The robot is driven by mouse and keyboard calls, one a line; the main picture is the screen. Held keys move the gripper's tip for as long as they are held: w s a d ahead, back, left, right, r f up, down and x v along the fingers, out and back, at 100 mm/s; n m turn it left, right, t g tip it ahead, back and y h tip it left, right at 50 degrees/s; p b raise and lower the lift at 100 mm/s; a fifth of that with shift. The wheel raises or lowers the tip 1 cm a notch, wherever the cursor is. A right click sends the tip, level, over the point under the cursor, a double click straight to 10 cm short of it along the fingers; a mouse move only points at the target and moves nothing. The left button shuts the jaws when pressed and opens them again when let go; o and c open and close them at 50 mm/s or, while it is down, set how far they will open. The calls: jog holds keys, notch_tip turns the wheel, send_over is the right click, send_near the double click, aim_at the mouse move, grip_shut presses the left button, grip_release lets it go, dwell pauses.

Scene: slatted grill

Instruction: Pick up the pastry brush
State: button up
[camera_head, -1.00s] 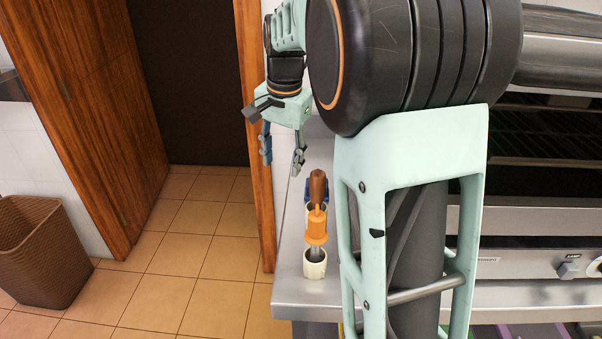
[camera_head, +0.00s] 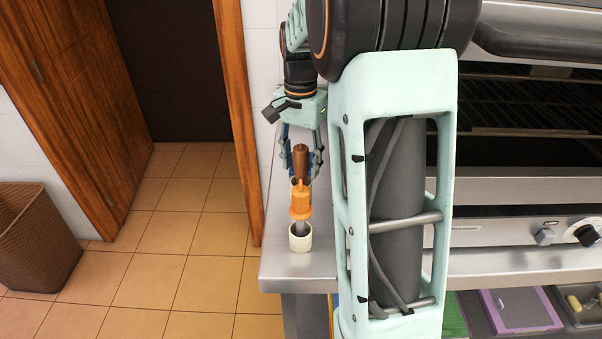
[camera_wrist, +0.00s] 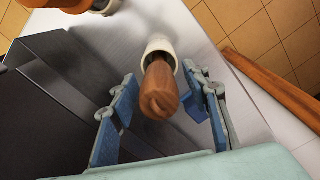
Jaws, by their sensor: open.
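A brown wooden handle (camera_head: 301,160), likely the pastry brush's, stands upright in a cream holder at the left end of the steel counter. Its lower end is hidden inside the holder. In the wrist view the handle (camera_wrist: 160,92) points toward the camera from the cream holder (camera_wrist: 160,48). My gripper (camera_head: 301,168) is open, its blue-padded fingers on either side of the handle. In the wrist view there is a visible gap between each finger and the handle (camera_wrist: 160,80).
An orange-handled tool (camera_head: 300,203) stands in another cream cup (camera_head: 300,240), nearer the counter's front edge. The grill (camera_head: 520,120) is to the right. A wooden door frame (camera_head: 237,120) is left of the counter (camera_head: 285,272). A brown basket (camera_head: 35,235) stands on the floor.

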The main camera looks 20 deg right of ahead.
aim_at(301, 147)
jog(key=shift+f, duration=1.3)
grip_shut()
jog(key=shift+r, duration=0.1)
notch_tip(301, 147, up, 10)
jog(key=shift+f, duration=0.1)
